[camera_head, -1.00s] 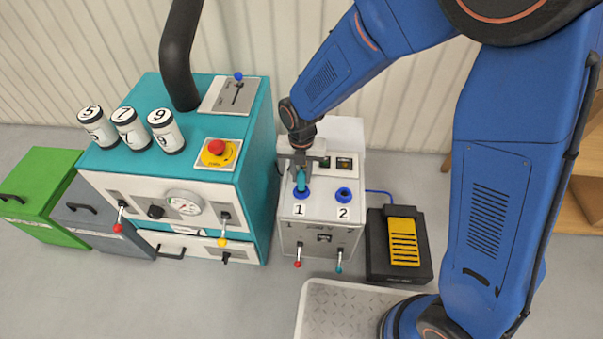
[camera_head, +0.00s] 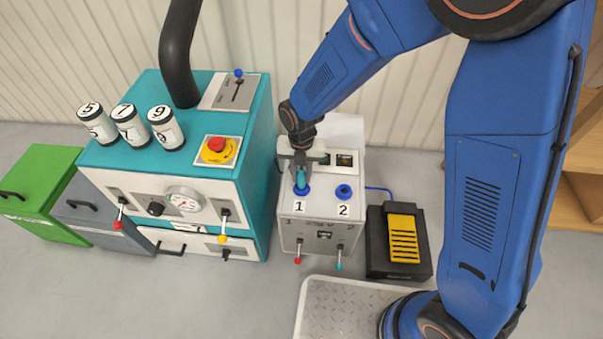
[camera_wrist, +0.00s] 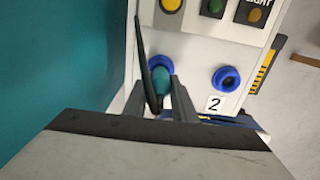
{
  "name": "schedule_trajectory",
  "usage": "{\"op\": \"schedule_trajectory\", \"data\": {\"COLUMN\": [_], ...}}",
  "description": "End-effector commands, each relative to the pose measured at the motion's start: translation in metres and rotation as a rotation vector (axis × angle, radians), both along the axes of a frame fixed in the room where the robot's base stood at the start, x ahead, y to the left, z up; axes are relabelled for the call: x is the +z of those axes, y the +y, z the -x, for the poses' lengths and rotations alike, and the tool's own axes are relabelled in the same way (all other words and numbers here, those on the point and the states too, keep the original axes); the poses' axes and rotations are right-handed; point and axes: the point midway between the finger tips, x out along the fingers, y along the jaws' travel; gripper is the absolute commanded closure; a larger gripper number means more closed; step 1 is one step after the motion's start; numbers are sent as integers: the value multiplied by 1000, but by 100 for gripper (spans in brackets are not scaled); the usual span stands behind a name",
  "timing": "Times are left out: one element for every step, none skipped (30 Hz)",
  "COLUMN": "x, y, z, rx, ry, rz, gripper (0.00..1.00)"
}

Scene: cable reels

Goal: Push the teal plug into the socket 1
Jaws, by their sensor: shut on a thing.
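The teal plug (camera_head: 301,179) is upright between the fingers of my gripper (camera_head: 301,169), which is shut on it. It also shows in the wrist view (camera_wrist: 161,80), between the two dark fingers (camera_wrist: 165,92). The plug is at socket 1 (camera_head: 302,192), a blue ring above the label "1", with its lower end at or inside the ring. How deep it sits I cannot tell. In the wrist view the blue ring of socket 1 (camera_wrist: 157,62) shows around the plug's far side. Socket 2 (camera_head: 344,192) is empty, to the right.
The white socket box (camera_head: 320,216) has levers at its front. A teal cabinet (camera_head: 258,170) with canisters and a red button stands close on the left. A black and yellow pedal (camera_head: 402,240) lies on the right, joined by a blue cable.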

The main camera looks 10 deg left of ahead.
Motion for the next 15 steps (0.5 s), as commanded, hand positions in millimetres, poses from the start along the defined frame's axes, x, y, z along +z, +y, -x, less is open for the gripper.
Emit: {"op": "schedule_trajectory", "data": {"x": [-1, -2, -2, -2, -2, -2, -2, -2, -2, -2, -2, -2, -2, -2, -2], "y": [0, 0, 0, 0, 0, 0, 0, 0, 0, 0, 0, 0, 0, 0, 0], "z": [0, 0, 0, 0, 0, 0, 0, 0, 0, 0, 0, 0, 0, 0, 0], "rx": [0, 0, 0, 0, 0, 0, 0, 0, 0, 0, 0, 0, 0, 0, 0], "ry": [0, 0, 0, 0, 0, 0, 0, 0, 0, 0, 0, 0, 0, 0, 0], "rz": [0, 0, 0, 0, 0, 0, 0, 0, 0, 0, 0, 0, 0, 0, 0], "gripper": [100, 100, 100, 100, 100, 100, 100, 100, 71, 64, 57, 54, 54, 54, 54]}}
